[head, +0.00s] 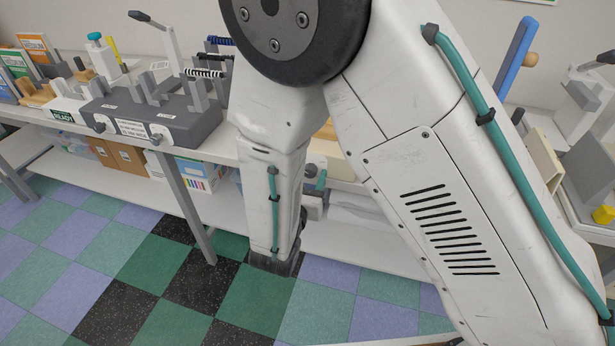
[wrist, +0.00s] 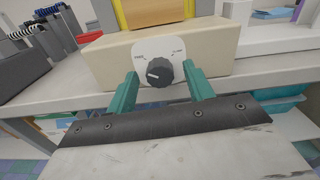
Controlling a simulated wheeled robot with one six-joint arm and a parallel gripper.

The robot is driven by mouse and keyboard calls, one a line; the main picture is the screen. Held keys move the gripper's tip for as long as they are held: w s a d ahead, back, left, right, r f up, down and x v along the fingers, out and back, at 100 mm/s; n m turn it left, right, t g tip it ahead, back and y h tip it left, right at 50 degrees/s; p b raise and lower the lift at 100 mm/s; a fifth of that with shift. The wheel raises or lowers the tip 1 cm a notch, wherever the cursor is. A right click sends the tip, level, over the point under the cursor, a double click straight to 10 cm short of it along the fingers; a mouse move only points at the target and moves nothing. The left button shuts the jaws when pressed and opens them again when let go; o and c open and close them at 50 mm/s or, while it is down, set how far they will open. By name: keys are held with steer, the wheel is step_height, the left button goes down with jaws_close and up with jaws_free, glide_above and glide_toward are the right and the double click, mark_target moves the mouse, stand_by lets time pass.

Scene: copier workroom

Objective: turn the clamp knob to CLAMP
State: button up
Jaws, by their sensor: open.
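The clamp knob (wrist: 159,72) is a dark round knob with a white pointer mark. It sits on a white plate (wrist: 180,52) on the front of a cream block (wrist: 225,50). The pointer is towards the left side; the small labels at the plate's upper left and upper right are too small to read surely. My gripper (wrist: 160,86) is open, with its two teal fingers to the left and right of the knob and a gap on each side.
The block stands at the front edge of a light bench (wrist: 275,72). A grey machine (head: 165,118) with knobs and upright posts stands on the bench at left. Boxes (head: 190,172) lie on the shelf below. Teal bins (wrist: 275,108) are under the bench at right.

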steer(key=shift+c, duration=0.3)
steer(key=c, duration=0.9)
